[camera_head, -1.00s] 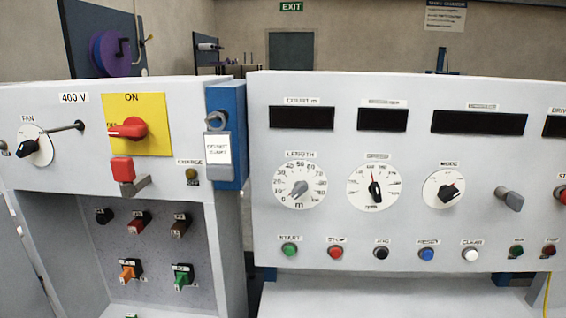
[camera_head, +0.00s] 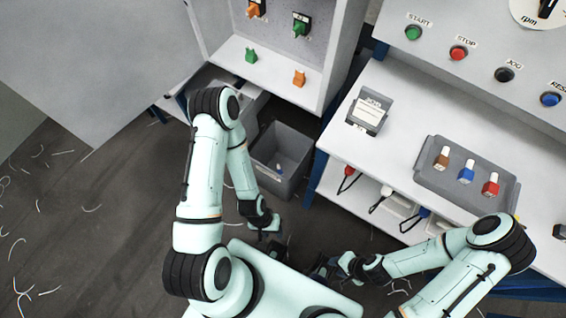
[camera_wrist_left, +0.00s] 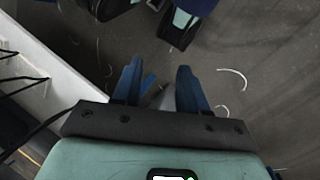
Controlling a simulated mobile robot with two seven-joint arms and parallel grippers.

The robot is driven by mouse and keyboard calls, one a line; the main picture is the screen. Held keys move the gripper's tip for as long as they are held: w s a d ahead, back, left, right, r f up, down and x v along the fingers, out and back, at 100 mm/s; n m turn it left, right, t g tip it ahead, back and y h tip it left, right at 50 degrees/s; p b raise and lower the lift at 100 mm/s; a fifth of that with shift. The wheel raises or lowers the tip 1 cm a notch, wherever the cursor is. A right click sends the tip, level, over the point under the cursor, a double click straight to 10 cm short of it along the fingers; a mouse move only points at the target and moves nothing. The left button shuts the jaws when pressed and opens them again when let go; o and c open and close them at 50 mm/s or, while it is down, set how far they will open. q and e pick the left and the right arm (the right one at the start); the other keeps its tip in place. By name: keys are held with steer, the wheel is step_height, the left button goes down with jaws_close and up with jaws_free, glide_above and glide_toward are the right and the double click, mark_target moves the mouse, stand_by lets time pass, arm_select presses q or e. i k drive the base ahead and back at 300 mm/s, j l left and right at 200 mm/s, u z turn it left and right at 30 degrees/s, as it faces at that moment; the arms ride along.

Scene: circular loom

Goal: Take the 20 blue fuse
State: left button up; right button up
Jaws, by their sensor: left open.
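A blue fuse (camera_head: 466,171) with a pale top stands upright in a grey tray (camera_head: 431,179) on the white shelf at the right of the head view. It stands between a brown fuse (camera_head: 441,157) and a red fuse (camera_head: 490,185); markings are too small to read. My left gripper (camera_head: 266,229) hangs low over the floor, far left of the tray. In the left wrist view its two blue fingers (camera_wrist_left: 157,86) are apart with nothing held between them. My right gripper (camera_head: 326,268) is low, left of and below the tray; its fingers are too small to judge.
A grey bin (camera_head: 282,146) with a small blue item stands on the floor. A labelled grey box (camera_head: 368,111) sits on the shelf. Orange (camera_head: 299,78) and green (camera_head: 251,56) pieces stand in the cabinet at left. Handled tools hang below the shelf edge.

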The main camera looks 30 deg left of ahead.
mark_target(466, 175)
steer(key=k+l, duration=1.05)
steer(key=k, duration=0.15)
